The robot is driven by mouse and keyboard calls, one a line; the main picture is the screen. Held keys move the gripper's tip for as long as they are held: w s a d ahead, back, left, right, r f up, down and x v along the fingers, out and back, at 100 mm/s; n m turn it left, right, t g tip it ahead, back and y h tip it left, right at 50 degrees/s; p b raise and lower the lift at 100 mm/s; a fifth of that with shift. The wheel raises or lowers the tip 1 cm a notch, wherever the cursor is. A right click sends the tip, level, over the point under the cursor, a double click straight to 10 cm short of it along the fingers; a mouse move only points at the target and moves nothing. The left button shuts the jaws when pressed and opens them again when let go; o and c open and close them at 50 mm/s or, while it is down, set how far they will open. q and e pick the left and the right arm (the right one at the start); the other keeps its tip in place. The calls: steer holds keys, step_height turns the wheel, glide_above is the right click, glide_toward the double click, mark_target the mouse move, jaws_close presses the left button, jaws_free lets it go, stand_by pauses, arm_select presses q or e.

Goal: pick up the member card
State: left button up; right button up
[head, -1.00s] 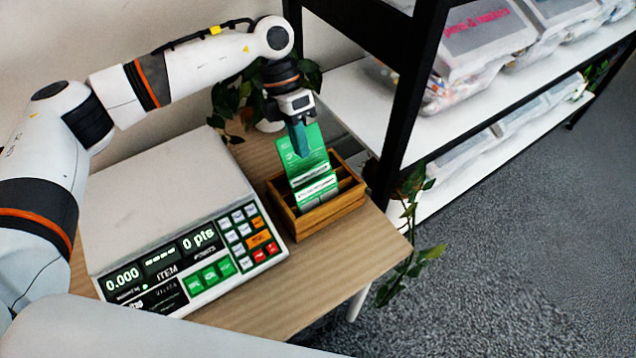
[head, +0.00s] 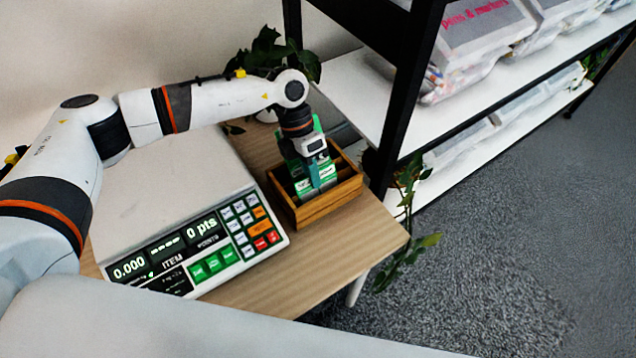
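A green card with white print (head: 304,188) stands in a small wooden box (head: 318,212) on the table; I cannot tell whether it is one card or several. More green shows behind my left gripper (head: 314,180), which hides the middle of the card area. My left gripper points down into the box, with its teal fingertips right at the card. I cannot see whether the fingers are apart or closed on it. My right gripper is out of view.
A white scale (head: 165,195) with a keypad and display stands just left of the box. The wooden table (head: 345,250) is bare in front of the box. A potted plant (head: 270,55) is behind it. A black-framed shelf (head: 400,90) with clear bins stands to the right.

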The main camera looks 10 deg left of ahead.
arm_select(q)
jaws_close()
step_height(320, 180, up, 10)
steer(key=b, duration=0.1)
stand_by(0.5)
steer(key=shift+s, duration=0.1)
